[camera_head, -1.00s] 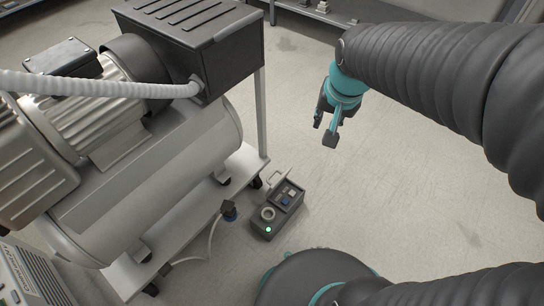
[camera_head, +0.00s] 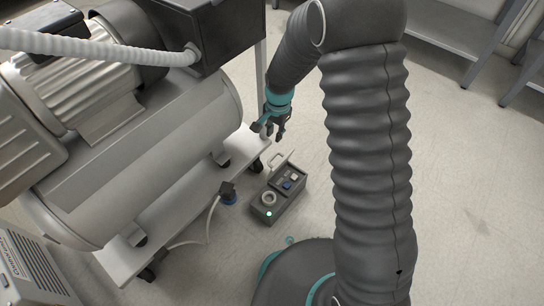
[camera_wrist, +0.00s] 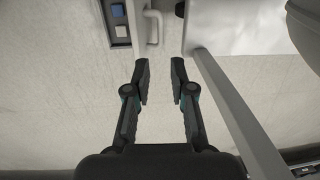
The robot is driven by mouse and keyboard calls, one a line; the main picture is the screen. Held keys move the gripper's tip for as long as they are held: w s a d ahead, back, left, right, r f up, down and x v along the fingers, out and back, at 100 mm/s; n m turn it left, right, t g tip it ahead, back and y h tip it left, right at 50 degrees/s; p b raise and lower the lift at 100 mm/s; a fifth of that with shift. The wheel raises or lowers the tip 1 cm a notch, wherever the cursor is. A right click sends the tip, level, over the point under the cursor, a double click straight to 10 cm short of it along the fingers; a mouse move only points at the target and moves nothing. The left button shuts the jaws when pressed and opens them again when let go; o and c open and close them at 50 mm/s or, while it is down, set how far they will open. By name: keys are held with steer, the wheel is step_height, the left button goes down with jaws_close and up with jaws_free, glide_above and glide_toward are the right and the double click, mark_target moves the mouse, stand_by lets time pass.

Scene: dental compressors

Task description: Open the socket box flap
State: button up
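The dark socket box (camera_head: 266,210) is on the floor beside the compressor cart, with a round socket, a lit indicator and uncovered blue and pale switches on top. Its pale flap (camera_head: 287,160) with a loop handle (camera_head: 275,158) is at the far end and looks tilted up; I cannot tell its exact angle. My gripper (camera_head: 276,133) is above and beyond the box, near the cart corner. In the wrist view, my gripper (camera_wrist: 161,70) is open and empty. The handle (camera_wrist: 155,27) lies ahead of the fingertips, apart from them in the picture, with the flap (camera_wrist: 137,22) seen narrow.
The compressor tank (camera_head: 150,155) and its cart (camera_head: 180,220) stand close at left. A dark and blue plug (camera_head: 228,194) with a pale cable (camera_head: 211,222) is left of the box. A cart leg (camera_wrist: 235,110) is right of my gripper.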

mark_target(272, 158)
steer(key=f, duration=0.4)
steer(key=f+b, duration=0.1)
steer(key=f, duration=0.4)
steer(key=f+b, duration=0.1)
steer(key=f, duration=0.4)
steer(key=shift+w+a, duration=0.35)
steer(key=shift+a, duration=0.05)
steer(key=shift+r, duration=0.1)
jaws_close()
